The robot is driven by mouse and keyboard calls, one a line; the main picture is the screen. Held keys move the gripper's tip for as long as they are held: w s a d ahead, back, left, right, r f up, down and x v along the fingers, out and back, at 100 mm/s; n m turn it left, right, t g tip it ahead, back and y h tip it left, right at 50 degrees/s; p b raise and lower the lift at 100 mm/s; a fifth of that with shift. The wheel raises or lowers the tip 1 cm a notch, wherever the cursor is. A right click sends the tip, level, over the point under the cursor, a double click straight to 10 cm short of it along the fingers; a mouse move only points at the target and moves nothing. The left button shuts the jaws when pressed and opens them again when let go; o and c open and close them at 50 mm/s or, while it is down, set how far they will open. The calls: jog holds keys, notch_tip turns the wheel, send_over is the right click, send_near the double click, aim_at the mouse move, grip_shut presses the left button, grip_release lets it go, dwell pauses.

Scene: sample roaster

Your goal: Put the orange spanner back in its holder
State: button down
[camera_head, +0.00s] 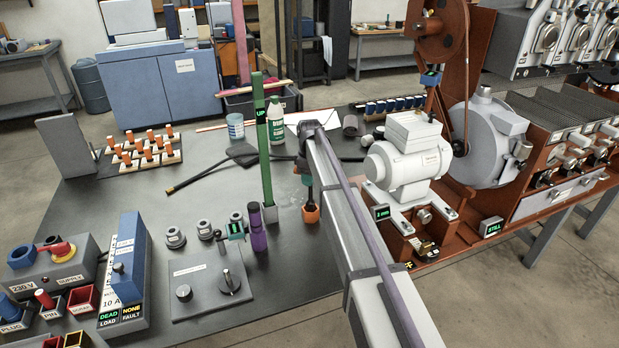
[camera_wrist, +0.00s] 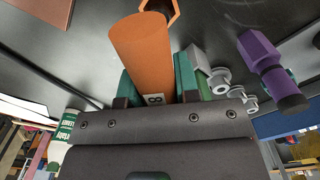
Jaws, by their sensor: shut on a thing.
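The orange spanner (camera_wrist: 143,50) is a thick orange cylinder with a small label marked 8 in the wrist view. My gripper (camera_wrist: 155,88) is shut on it, with a finger on each side. An orange hexagonal rim (camera_wrist: 174,10) shows just beyond its far end; I cannot tell whether it is part of the spanner or a holder. In the head view my gripper (camera_head: 306,185) points down over the dark table, and an orange piece (camera_head: 311,213) shows beneath it. My arm hides much of this area. Whether the orange piece touches the table is unclear.
A purple upright tool (camera_head: 258,229) and a tall green post (camera_head: 264,150) in a grey base (camera_head: 269,212) stand left of my gripper. Grey fittings (camera_head: 205,229) lie further left. The motor (camera_head: 410,160) and rust-brown machine stand right. A white-green bottle (camera_head: 276,120) stands behind.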

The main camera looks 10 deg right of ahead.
jog(key=shift+f+b, duration=0.9)
jog(key=shift+f, duration=0.2)
jog(key=shift+f+b, duration=1.5)
jog(key=c, duration=0.8)
grip_release()
notch_tip(320, 180, up, 11)
jog(key=p, duration=1.1)
jog(key=shift+r, duration=0.1)
jog(key=shift+f, duration=0.2)
